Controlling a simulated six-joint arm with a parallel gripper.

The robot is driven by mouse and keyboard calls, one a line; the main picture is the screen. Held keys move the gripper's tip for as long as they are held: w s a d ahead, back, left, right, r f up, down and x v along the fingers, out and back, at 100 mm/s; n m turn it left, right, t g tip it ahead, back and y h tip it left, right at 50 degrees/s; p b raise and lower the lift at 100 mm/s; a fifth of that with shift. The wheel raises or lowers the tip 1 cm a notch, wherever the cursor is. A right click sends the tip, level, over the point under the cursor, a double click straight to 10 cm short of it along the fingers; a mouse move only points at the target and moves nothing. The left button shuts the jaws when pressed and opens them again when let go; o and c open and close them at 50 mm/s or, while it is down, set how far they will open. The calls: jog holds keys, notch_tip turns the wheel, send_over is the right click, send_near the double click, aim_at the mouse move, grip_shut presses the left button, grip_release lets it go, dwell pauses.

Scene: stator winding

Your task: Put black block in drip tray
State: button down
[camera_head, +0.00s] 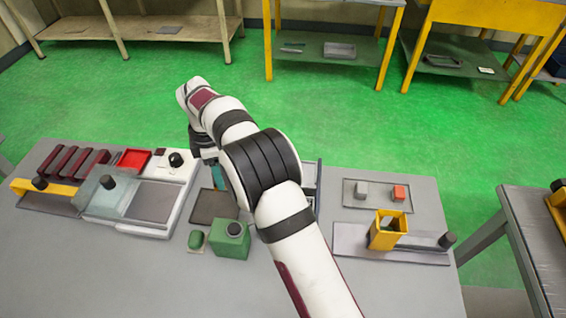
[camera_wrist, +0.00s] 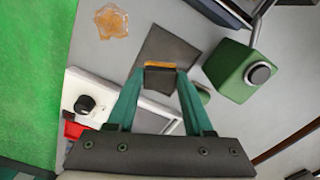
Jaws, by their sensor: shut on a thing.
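My gripper (camera_wrist: 160,70) has teal fingers and is shut on a small dark block (camera_wrist: 160,71) with an orange-brown strip along its edge. In the head view the teal fingers (camera_head: 217,178) show only partly beside my arm. A flat dark square plate (camera_wrist: 172,46) lies on the table beyond the fingertips, and it also shows in the head view (camera_head: 213,207). I cannot tell surely whether this is the drip tray. A dark-edged tray-like thing (camera_wrist: 222,12) shows at the top of the wrist view, cut off.
A green box with a black knob (camera_head: 229,240) and a small green piece (camera_head: 195,240) stand near the plate. An amber splat (camera_wrist: 112,21) lies on the table. A white fixture (camera_head: 150,205) stands left; a yellow holder (camera_head: 388,229) and grey tray (camera_head: 376,194) stand right.

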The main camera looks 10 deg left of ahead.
jog(key=shift+n, duration=0.4)
jog(key=a+f, duration=0.1)
jog(key=s+a+f, duration=0.1)
jog(key=a+f, duration=0.1)
jog(key=s+a+f, duration=0.1)
jog(key=a+f, duration=0.1)
jog(key=shift+f, duration=0.45)
jog(key=shift+f, duration=0.1)
jog(key=shift+f, duration=0.65)
jog(key=shift+f, duration=0.15)
jog(key=shift+f, duration=0.45)
